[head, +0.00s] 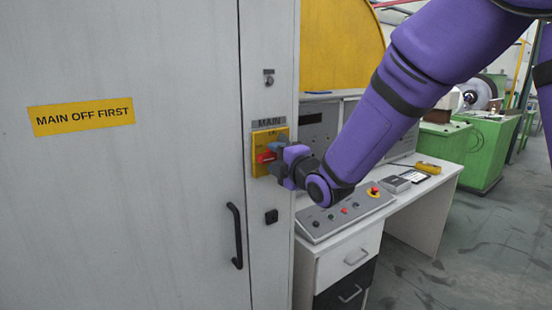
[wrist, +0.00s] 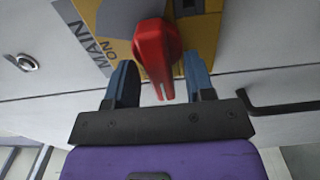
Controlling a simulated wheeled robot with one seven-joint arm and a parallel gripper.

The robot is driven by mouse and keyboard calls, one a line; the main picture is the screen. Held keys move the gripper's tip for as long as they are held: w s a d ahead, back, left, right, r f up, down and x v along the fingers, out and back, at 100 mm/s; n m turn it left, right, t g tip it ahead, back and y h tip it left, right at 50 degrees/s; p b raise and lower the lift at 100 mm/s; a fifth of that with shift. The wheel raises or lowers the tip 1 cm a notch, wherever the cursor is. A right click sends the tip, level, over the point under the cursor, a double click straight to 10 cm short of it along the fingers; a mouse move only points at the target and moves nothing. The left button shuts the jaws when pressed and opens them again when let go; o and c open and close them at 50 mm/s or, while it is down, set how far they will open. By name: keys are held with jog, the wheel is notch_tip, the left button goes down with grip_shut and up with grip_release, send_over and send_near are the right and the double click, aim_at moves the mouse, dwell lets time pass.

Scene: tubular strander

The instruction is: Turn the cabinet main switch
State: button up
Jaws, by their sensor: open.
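The cabinet main switch is a red handle (head: 265,157) on a yellow plate (head: 257,135) under a "MAIN" label (head: 268,122), on the grey cabinet front. In the wrist view the red handle (wrist: 157,52) points toward my gripper, and "ON" shows on the yellow plate (wrist: 205,32) beside it. My gripper (head: 277,158) is at the switch. In the wrist view my gripper (wrist: 162,85) is open, with one blue-tipped finger on each side of the handle and visible gaps between. In the head view the fingers partly hide the plate.
The cabinet has a black door handle (head: 235,235), a small lock (head: 269,77) and a "MAIN OFF FIRST" sign (head: 82,116). A desk with a button panel (head: 345,213) stands right of it, below my arm. Green machines (head: 490,150) stand farther back; the floor at right is clear.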

jog(key=shift+w+a, duration=0.1)
jog(key=shift+w, duration=0.05)
grip_shut()
